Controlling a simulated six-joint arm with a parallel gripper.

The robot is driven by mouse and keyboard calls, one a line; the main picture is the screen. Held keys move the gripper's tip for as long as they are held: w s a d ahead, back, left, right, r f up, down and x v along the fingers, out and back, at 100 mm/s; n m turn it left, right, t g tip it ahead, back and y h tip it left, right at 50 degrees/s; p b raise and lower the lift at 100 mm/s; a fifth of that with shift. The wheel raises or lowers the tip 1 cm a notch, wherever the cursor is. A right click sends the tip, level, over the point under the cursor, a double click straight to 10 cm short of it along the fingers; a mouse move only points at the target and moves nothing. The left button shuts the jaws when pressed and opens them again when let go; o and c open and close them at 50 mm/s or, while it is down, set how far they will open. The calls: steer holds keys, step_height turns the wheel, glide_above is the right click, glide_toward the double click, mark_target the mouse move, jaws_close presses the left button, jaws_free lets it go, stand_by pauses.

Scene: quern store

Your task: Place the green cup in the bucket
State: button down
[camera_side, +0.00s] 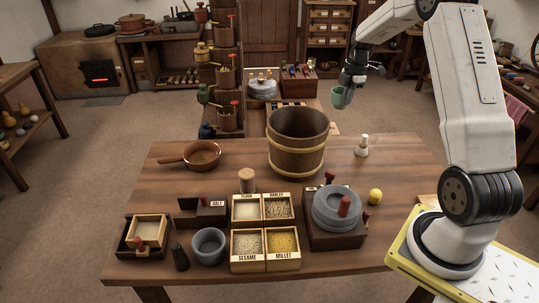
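The green cup (339,97) hangs in the air at the upper right of the table, just below my gripper (347,86). My gripper appears to hold the cup by its rim or side, but the fingers are small and partly hidden, so the exact grip is unclear. The bucket (296,150) is a brown wooden one with lighter hoops, standing upright at the back middle of the table. The cup is above and to the right of the bucket's rim, apart from it. The bucket's bottom is hidden.
A pan (201,156) lies left of the bucket, and a small pale bottle (362,147) stands right of it. In front are grain boxes (248,245), a stone quern (337,210), a grey mortar (208,246) and a yellow ball (375,196). A shelf tower stands behind.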

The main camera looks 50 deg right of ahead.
steer(key=w+a, duration=1.1)
steer(key=w, duration=0.2)
steer(key=shift+a+f, duration=0.2)
steer(key=shift+f, duration=8.45)
steer(key=shift+f, duration=0.1)
steer(key=shift+f, duration=1.8)
steer(key=shift+f, duration=0.1)
steer(key=c, duration=0.8)
jaws_free()
